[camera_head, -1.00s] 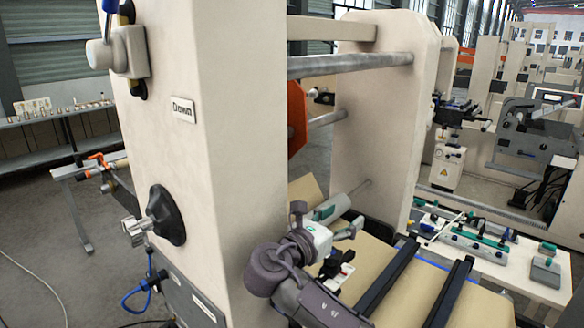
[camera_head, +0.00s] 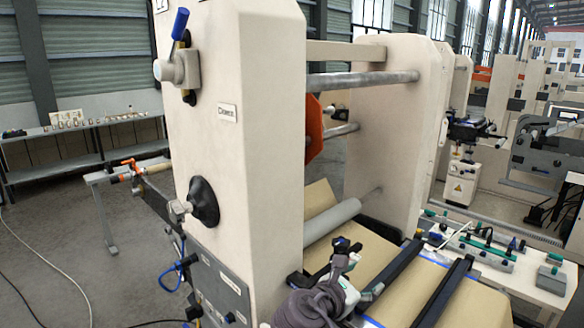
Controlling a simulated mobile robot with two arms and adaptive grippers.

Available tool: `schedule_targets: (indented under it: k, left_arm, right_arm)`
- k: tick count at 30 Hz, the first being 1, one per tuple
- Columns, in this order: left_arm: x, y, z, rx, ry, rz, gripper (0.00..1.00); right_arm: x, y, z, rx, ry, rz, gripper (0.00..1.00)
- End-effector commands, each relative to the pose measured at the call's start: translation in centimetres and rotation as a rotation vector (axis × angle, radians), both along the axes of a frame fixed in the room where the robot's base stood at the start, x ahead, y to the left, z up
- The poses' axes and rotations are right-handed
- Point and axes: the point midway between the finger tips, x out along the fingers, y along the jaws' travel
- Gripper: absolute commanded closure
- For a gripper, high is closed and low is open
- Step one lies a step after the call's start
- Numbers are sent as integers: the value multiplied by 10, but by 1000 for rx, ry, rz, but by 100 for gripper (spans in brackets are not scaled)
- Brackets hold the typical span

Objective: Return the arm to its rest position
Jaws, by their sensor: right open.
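My right arm (camera_head: 312,303) comes in from the bottom edge, with its right gripper (camera_head: 347,262) over the front of the machine. The gripper shows small and partly turned away; its jaws are open, and I see nothing held in it. It is close to the brown kraft web (camera_head: 378,252) and in front of the grey roller (camera_head: 332,221); I cannot tell whether it touches the web. My left gripper is out of view.
The cream machine frame (camera_head: 245,130) stands left of my arm, with a black knob (camera_head: 204,202) on it. Dark rails (camera_head: 443,290) cross the web at right. A bench (camera_head: 530,282) with tools stands further right. Open floor (camera_head: 45,240) shows at left.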

Motion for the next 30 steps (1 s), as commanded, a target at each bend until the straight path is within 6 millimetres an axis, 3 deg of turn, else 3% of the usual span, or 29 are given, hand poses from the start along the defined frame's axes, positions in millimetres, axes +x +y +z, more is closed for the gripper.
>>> schedule_targets:
  k: [8, 11, 12, 15, 21, 30]
  left_arm:
    - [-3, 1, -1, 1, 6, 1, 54]
    - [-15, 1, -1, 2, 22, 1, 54]
    - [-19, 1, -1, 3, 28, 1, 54]
    - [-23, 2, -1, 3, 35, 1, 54]
    - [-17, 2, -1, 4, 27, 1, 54]
    - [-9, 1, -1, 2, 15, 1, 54]
  right_arm:
    - [-56, -10, -101, 486, -4, -93, 35]
    - [-100, -17, -149, 768, -21, -220, 35]
    - [-123, -21, -168, 898, -33, -298, 35]
    - [-179, -30, -202, 1177, -84, -516, 35]
    - [-253, -42, -226, 1480, -186, -863, 35]
    - [-324, -54, -228, 1685, -321, -1228, 35]
